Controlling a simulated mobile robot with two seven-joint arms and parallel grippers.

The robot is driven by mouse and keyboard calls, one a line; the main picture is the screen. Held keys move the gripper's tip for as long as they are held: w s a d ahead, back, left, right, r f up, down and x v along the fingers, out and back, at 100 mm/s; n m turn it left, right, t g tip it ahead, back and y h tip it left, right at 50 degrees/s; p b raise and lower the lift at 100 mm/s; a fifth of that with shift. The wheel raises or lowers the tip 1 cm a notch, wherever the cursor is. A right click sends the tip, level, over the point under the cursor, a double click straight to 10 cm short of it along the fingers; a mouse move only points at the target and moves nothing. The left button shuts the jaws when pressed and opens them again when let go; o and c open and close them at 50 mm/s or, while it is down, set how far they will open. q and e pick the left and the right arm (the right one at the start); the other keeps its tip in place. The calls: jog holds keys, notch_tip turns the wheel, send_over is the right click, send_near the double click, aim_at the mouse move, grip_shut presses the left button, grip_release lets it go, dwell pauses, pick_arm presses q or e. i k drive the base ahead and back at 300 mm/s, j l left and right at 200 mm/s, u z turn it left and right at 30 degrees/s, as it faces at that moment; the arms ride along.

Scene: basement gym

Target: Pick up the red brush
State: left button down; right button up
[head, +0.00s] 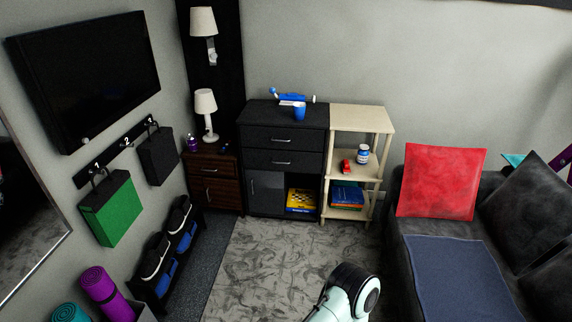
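A small red object (346,166) lies on the middle shelf of the light wooden shelf unit (361,118), left of a blue and white jar (363,154). It may be the red brush, but it is too small to tell for sure. Neither of my grippers is in view. Only a pale rounded part of my own arm shows at the bottom edge, far from the shelf.
A sofa (396,222) with a red cushion (440,181) is on the right. The patterned rug (270,260) in front is clear.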

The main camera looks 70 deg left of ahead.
aim_at(345, 164)
jog(key=u, duration=1.8)
jog(key=z, duration=1.85)
jog(key=u, duration=1.85)
jog(key=i+j, duration=0.1)
jog(key=i, duration=0.7)
jog(key=i+j+u, duration=0.1)
jog(key=i, duration=0.7)
